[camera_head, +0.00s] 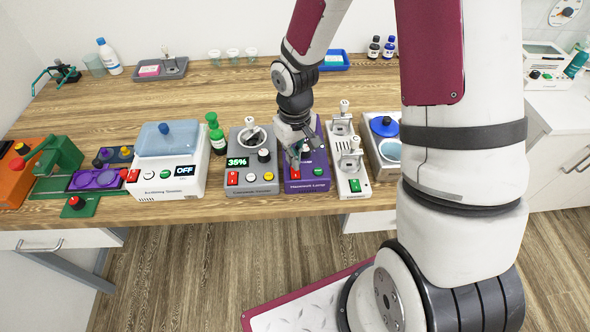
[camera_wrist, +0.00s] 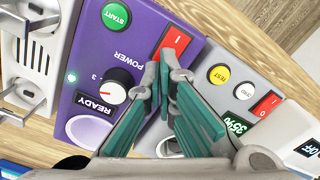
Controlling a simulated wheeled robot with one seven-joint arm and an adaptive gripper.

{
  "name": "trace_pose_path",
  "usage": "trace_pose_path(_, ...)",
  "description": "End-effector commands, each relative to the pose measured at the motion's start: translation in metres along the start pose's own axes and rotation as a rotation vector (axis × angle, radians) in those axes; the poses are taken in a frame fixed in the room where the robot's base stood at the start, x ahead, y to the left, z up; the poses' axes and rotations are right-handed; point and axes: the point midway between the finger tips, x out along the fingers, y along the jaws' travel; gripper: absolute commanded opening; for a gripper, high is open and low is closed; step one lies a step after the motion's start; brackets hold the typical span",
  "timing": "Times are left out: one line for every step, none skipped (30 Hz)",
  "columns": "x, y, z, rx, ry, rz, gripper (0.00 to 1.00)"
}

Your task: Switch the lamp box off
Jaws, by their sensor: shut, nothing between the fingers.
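The lamp box is a purple box (camera_head: 316,183) on the wooden bench, under my gripper (camera_head: 294,162). In the wrist view its purple top (camera_wrist: 140,40) carries a red rocker switch (camera_wrist: 177,40) marked I, a green START button (camera_wrist: 116,15), a POWER knob (camera_wrist: 113,84) and a display (camera_wrist: 93,104) reading READY. A small green light glows beside the display. My gripper (camera_wrist: 163,68) is shut and empty, its tips at the lower end of the red switch and partly covering it. Whether they touch it, and which way the rocker is tipped, I cannot tell.
A grey box (camera_head: 238,185) showing 35% stands close on the left, with its own red switch. A white box (camera_head: 168,187) showing OFF is farther left. A white device with a metal clamp (camera_head: 350,165) stands close on the right. Bare bench lies behind.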

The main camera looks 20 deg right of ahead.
Motion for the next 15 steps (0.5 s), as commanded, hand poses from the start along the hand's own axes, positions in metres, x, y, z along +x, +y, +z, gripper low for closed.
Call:
trace_pose_path(0.0011, -0.0001, 0.0, 0.0, -0.001, 0.0, 0.0)
trace_pose_path(0.0015, -0.0001, 0.0, 0.0, 0.0, 0.0, 0.0)
trace_pose_path(0.002, -0.0001, 0.0, 0.0, 0.0, 0.0, 0.0)
trace_pose_path(0.0024, -0.0001, 0.0, 0.0, 0.0, 0.0, 0.0)
trace_pose_path(0.0028, -0.0001, 0.0, 0.0, 0.0, 0.0, 0.0)
trace_pose_path(0.0034, -0.0002, 0.0, 0.0, 0.0, 0.0, 0.0)
trace_pose_path(0.0038, -0.0002, 0.0, 0.0, 0.0, 0.0, 0.0)
trace_pose_path(0.0042, -0.0002, 0.0, 0.0, 0.0, 0.0, 0.0)
trace_pose_path(0.0048, -0.0002, 0.0, 0.0, 0.0, 0.0, 0.0)
trace_pose_path(0.0052, -0.0002, 0.0001, 0.0, 0.0, 0.0, 0.0)
trace_pose_path(0.0056, -0.0002, 0.0001, 0.0, 0.0, 0.0, 0.0)
trace_pose_path(0.0054, -0.0001, 0.0002, 0.0, 0.0, 0.0, 0.0)
trace_pose_path(0.005, -0.0001, 0.0003, 0.0, 0.0, 0.0, 0.0)
trace_pose_path(0.0043, -0.0001, 0.0004, 0.0, 0.0, 0.0, 0.0)
trace_pose_path(0.0026, 0.0, 0.0006, 0.0, 0.0, 0.0, 0.0)
